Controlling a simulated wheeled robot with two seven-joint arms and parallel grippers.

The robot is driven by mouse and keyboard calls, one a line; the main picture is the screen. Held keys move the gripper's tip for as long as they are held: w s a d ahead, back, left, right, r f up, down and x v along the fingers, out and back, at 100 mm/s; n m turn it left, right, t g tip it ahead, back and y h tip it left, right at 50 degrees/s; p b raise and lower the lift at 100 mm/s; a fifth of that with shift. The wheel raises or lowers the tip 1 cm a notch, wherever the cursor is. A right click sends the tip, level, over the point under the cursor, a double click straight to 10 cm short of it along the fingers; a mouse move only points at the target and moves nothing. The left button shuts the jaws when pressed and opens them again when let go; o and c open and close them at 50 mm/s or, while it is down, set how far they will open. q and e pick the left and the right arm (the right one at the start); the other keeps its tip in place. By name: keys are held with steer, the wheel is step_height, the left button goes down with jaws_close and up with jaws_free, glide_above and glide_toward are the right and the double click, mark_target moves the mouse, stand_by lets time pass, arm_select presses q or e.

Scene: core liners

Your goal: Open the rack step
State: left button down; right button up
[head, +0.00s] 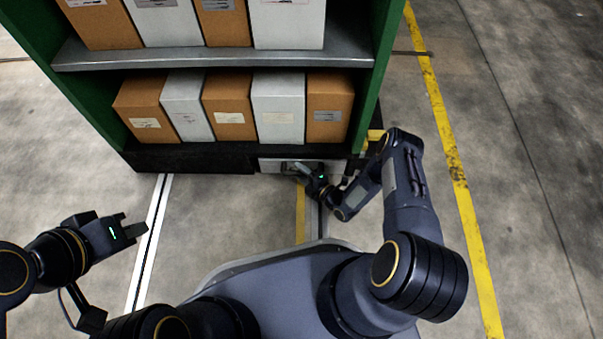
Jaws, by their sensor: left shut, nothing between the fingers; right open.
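The green rack (367,100) stands ahead with two shelves of boxes in view. In its dark base, right of the middle, is a pale grey panel, which looks like the rack step (268,165). It looks flush with the base. My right gripper (290,169) is open at the front of this panel. Its fingers overlap the panel in the picture; I cannot tell whether they touch it or a handle. My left gripper (140,229) is shut and empty, held over the floor at the lower left, well away from the rack.
Brown and white boxes (228,108) fill the lower shelf, and more stand on the grey upper shelf (210,58). A white floor line (150,240) and a yellow line (450,155) run along the concrete. Floor at left and right is clear.

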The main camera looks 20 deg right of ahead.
jaws_close()
